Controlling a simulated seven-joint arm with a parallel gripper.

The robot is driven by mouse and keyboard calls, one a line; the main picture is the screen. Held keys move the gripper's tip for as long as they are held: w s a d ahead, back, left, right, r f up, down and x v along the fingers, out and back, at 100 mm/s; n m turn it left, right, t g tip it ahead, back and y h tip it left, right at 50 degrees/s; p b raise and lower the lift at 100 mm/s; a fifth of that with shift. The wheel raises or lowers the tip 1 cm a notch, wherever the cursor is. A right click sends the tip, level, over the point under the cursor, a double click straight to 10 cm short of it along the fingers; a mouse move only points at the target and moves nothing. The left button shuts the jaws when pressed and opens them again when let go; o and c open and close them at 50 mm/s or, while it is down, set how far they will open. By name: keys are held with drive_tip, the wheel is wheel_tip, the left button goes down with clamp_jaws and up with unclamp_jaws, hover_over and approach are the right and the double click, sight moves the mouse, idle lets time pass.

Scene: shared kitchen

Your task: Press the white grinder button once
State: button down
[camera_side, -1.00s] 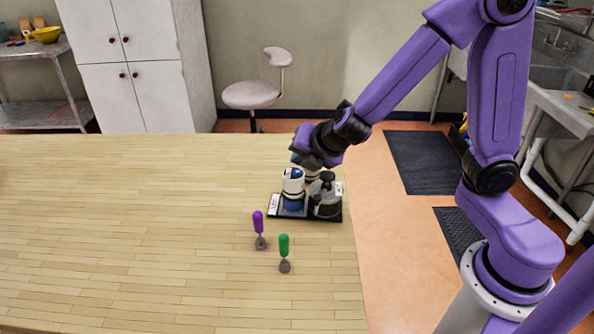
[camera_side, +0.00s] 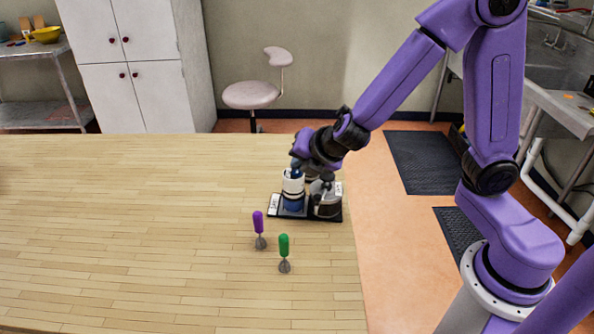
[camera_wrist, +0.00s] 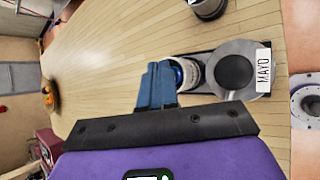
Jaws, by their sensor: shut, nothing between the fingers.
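A small white and blue cylinder (camera_side: 292,188), which looks like the white grinder, stands on a dark tray (camera_side: 333,218) near the table's right edge. In the wrist view it (camera_wrist: 190,75) is partly hidden behind my fingers. My gripper (camera_side: 296,167) points down at the cylinder's top, and its blue fingers (camera_wrist: 157,80) are shut and empty. The fingertips overlap the top in the side view; I cannot tell if they touch it. The button itself cannot be made out.
A grey and black container (camera_side: 327,203) stands on the tray right beside the cylinder, near a MAYO card (camera_wrist: 264,70). The table's left side is clear.

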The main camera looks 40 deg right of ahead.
sight(300, 174)
drive_tip(key=shift+f, duration=0.3)
idle(0.4)
drive_tip(key=shift+r, duration=0.9)
drive_tip(key=shift+r, duration=3)
drive_tip(key=shift+s, duration=0.1)
drive_tip(key=s+d+f+m+g+y, duration=0.1)
drive_tip(key=s+m+g, duration=0.3)
drive_tip(key=s, duration=0.9)
drive_tip(key=s+d+f+m+g, duration=0.2)
drive_tip(key=s+m, duration=0.6)
drive_tip(key=s, duration=0.6)
drive_tip(key=f+g, duration=0.1)
drive_tip(key=g, duration=0.1)
drive_tip(key=shift+s+d+f+m+g+y, duration=0.2)
drive_tip(key=shift+d+f+m+g+y, duration=0.1)
drive_tip(key=shift+f+g+y, duration=0.1)
